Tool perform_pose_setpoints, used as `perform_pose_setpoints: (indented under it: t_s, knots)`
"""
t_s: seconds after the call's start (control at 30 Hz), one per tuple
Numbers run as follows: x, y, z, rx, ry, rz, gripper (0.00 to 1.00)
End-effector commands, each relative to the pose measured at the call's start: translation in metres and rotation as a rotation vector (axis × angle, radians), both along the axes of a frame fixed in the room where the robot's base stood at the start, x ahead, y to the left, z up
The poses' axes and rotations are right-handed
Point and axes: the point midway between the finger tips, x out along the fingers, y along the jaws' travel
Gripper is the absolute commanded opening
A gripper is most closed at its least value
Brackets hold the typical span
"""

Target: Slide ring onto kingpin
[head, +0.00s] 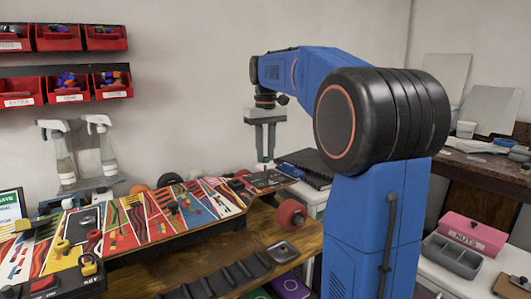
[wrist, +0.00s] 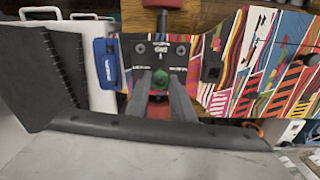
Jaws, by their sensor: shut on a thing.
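My gripper (head: 265,157) hangs pointing down over the right end of the patterned skateboard (head: 150,222). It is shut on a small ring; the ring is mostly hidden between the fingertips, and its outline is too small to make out. In the wrist view the fingers (wrist: 159,78) meet just in front of the black truck baseplate (wrist: 182,49) on the board. The kingpin cannot be told apart there, and whether the ring touches it cannot be told. A red wheel (head: 291,213) sits at the board's right end.
The board lies upside down on a wooden bench (head: 225,262). Spray bottles (head: 104,145) and red parts bins (head: 64,87) stand behind, to the left. A black tool strip (head: 237,273) lies along the front. A pink box (head: 472,233) and a grey tray (head: 452,256) are at right.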

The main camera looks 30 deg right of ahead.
Motion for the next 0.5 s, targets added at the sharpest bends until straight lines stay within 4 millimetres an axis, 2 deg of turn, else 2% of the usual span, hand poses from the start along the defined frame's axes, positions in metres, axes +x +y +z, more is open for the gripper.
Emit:
perform_pose_setpoints:
  t_s: [0.5]
  knots:
    - [0.000,0.000,-0.018,0.000,0.001,0.000,0.06]
